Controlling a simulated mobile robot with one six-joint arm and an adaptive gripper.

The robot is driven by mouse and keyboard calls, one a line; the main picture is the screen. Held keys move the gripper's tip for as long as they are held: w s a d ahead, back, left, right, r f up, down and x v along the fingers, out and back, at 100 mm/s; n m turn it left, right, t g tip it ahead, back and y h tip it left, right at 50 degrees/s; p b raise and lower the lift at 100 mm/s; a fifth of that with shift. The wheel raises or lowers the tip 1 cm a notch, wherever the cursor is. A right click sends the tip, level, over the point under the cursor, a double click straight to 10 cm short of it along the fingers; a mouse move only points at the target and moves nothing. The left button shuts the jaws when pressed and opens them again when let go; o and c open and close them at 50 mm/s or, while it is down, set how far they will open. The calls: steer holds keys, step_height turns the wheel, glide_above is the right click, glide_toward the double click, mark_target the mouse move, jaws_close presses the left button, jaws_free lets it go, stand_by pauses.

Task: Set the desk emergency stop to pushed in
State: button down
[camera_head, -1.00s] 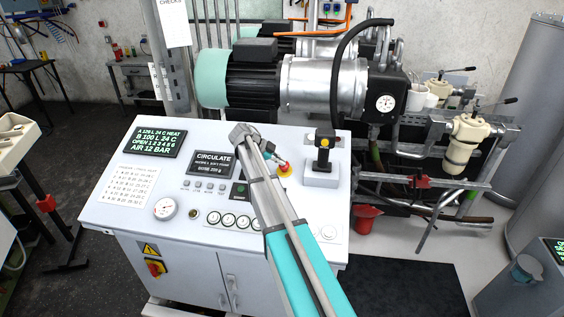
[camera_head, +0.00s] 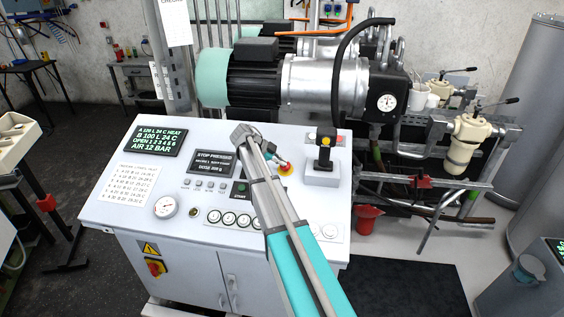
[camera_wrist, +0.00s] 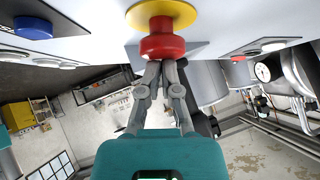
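The desk emergency stop is a red mushroom button on a yellow collar (camera_head: 286,170) on the sloping desk top, partly hidden behind my arm. In the wrist view the red button (camera_wrist: 162,47) and its yellow collar fill the top middle. My gripper (camera_wrist: 160,65) has its two fingertips together, touching or almost touching the button's face, with nothing seen between them. In the head view my gripper (camera_head: 277,162) is at the button's left side. The desk's middle display (camera_head: 213,162) reads "STOP PRESSED".
A joystick box (camera_head: 323,170) stands just right of the emergency stop. Round gauges and small buttons lie on the desk left of my arm, with a green-lit display (camera_head: 159,142) at the desk's left. The pump and motor (camera_head: 285,85) stand behind the desk.

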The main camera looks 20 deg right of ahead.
steer(key=shift+r+p, duration=0.6)
steer(key=s+r+p+v, duration=0.1)
steer(key=p+v, duration=0.8)
steer(key=v, duration=0.3)
steer(key=shift+s+d, duration=0.2)
steer(key=shift+d, duration=0.15)
